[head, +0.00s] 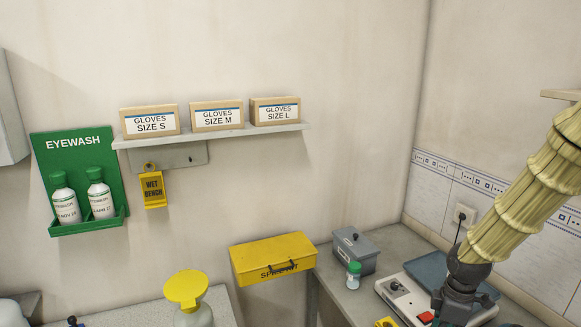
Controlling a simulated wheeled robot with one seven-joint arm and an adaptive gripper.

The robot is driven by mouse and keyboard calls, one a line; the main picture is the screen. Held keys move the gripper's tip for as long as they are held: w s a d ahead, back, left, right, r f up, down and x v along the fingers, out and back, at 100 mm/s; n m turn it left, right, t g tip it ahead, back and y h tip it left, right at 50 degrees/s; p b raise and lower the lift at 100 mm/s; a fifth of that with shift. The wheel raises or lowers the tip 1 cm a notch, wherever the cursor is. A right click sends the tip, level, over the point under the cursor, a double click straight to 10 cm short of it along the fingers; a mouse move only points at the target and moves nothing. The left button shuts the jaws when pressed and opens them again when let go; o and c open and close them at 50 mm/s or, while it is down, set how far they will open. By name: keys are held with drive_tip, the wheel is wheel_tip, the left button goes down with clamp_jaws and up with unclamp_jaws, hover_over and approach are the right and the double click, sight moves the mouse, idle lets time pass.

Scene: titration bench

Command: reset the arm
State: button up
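My arm, in a ribbed beige sleeve, comes down from the right edge of the head view. My gripper (456,304) is the dark part at its lower end, low on the right. It is in front of a white bench device (397,290) with a red switch and a blue-grey top plate. Its fingers are too dark and too near the bottom edge to tell whether they are open or shut. I cannot tell whether it touches the device, and I see nothing clearly held.
A grey box (355,250), a small green-capped bottle (353,275) and a yellow spill kit (273,258) are left of my gripper. A yellow-topped container (187,290) is further left. Glove boxes (217,117) sit on a wall shelf beside a green eyewash station (75,160).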

drive_tip(key=s+a+f+m+y, duration=0.1)
drive_tip(key=s+a+f+m, duration=0.25)
drive_tip(key=f, duration=0.45)
drive_tip(key=s+a+f+m, duration=0.25)
drive_tip(key=a+f, duration=0.25)
drive_tip(key=f, duration=0.3)
drive_tip(key=s+a+f+m, duration=0.35)
drive_tip(key=s+f, duration=0.35)
drive_tip(key=s, duration=0.4)
drive_tip(key=s+a+f+m, duration=0.2)
drive_tip(key=s+f+m, duration=0.3)
drive_tip(key=s, duration=0.5)
wheel_tip(320, 180, down, 10)
drive_tip(key=h+b, duration=0.1)
drive_tip(key=b, duration=0.7)
drive_tip(key=shift+s+r+n, duration=0.15)
drive_tip(key=shift+s+n, duration=0.05)
drive_tip(key=shift+n, duration=0.25)
